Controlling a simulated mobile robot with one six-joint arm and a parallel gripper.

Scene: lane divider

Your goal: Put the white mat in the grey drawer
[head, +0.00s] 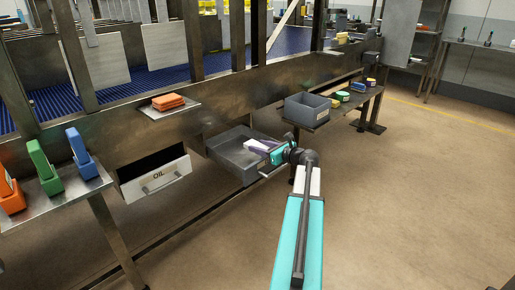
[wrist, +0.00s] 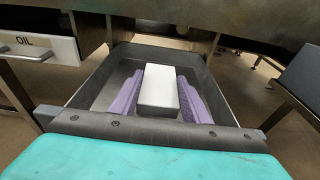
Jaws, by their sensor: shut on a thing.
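The grey drawer (head: 226,164) is pulled open below the bench front. In the wrist view its back wall (wrist: 165,56) and inside floor show. My gripper (head: 262,147) is at the drawer's right part, with its purple fingers over the open inside. The white mat (wrist: 158,88) looks like a thick white block and sits between the two purple fingers, which are shut on it. In the head view only a small part of the mat (head: 254,144) shows. I cannot tell whether the mat touches the drawer floor.
A white OIL drawer (head: 156,183) stands open to the left. An orange stack (head: 168,102) lies on a small shelf above. A grey bin (head: 307,110) stands on a side table at the right. Green and blue items (head: 60,160) stand at the left. The floor at the right is clear.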

